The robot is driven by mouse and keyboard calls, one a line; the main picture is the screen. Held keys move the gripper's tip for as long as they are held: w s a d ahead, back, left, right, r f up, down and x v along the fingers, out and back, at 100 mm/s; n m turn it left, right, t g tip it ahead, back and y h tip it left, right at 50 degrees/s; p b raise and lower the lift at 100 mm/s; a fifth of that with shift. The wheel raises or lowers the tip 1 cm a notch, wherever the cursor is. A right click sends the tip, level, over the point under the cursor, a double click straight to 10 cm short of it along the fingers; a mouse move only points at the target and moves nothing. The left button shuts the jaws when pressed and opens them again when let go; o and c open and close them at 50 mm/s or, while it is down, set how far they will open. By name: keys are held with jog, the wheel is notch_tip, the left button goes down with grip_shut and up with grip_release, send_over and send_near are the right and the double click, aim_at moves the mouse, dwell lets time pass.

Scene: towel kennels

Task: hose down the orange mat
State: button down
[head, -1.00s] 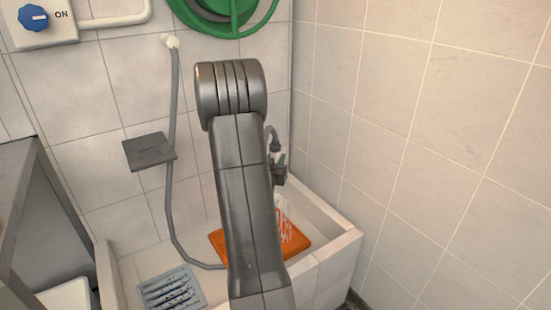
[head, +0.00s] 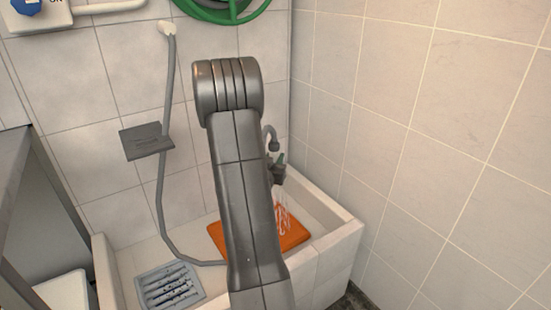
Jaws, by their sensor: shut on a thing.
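The orange mat (head: 297,236) lies flat in the pale tiled basin (head: 338,232); my arm hides its middle. My gripper (head: 278,172) is above the mat's right part, partly behind my arm. It is shut on the spray head, whose curved grey neck (head: 270,132) rises above the jaws. Thin white streams of water (head: 283,212) fall from there onto the mat's right part. The grey hose (head: 162,190) hangs from a wall fitting and runs along the basin floor behind my arm.
A grey drain grate (head: 170,286) lies left of the mat. A dark wall plate (head: 146,140) and a green hose reel (head: 222,10) are on the back wall. A blue knob (head: 27,5) is at top left. A tiled wall (head: 430,150) stands close on the right.

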jog(key=s+a, duration=0.8)
jog(key=a, duration=0.4)
dwell(2.2)
jog(key=shift+r, duration=0.1)
dwell(0.4)
